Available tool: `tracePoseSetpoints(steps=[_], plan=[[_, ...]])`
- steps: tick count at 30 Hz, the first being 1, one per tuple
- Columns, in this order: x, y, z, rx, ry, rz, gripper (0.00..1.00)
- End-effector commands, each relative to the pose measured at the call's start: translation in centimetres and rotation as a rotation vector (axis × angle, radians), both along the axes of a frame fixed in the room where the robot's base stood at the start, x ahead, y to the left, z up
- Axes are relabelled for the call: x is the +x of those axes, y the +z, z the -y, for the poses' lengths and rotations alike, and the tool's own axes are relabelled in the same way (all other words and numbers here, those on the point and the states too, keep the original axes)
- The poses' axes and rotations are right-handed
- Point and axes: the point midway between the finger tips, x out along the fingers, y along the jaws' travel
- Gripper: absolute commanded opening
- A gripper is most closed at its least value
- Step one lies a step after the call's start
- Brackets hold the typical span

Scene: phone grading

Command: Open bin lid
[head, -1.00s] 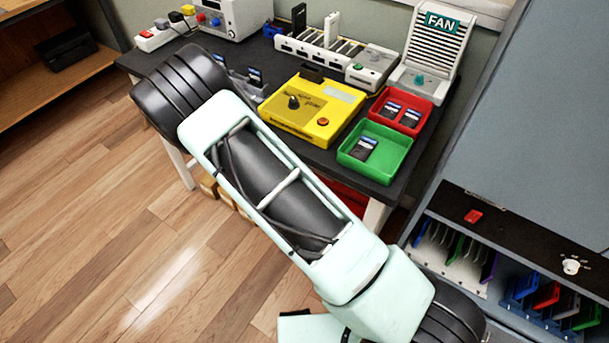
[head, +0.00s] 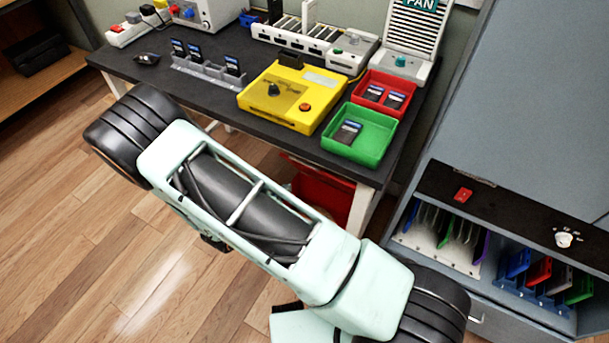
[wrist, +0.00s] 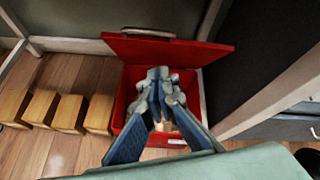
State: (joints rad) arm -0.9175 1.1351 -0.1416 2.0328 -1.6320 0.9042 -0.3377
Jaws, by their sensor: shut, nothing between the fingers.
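The red bin (wrist: 128,88) is on the floor under the table. Its red lid (wrist: 170,50) is raised and tilted back at the far side, with a pale handle (wrist: 148,33) along its upper edge, so the bin's mouth shows. My gripper (wrist: 158,76) is shut and empty, in front of and over the bin's opening, covering much of the inside. I cannot tell whether its tips touch the lid. In the head view, the bin (head: 322,198) shows partly beneath the table, and my arm hides the gripper.
Several wooden blocks (wrist: 70,113) stand on the floor left of the bin. A table leg (head: 360,208) and a grey cabinet (head: 520,110) are close on the right. The tabletop (head: 140,70) above holds a yellow device (head: 290,97), a green tray (head: 375,150) and a red tray (head: 400,85).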

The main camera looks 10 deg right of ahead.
Motion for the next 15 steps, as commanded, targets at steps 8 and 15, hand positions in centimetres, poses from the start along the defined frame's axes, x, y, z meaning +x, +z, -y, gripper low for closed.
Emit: tracePoseSetpoints(steps=[8,15], plan=[[-1.6,-0.6,-0.5,0.189,-0.147,0.216,0.0],[-1.1,-1.1,0.1,0.219,-0.17,0.249,0.0]])
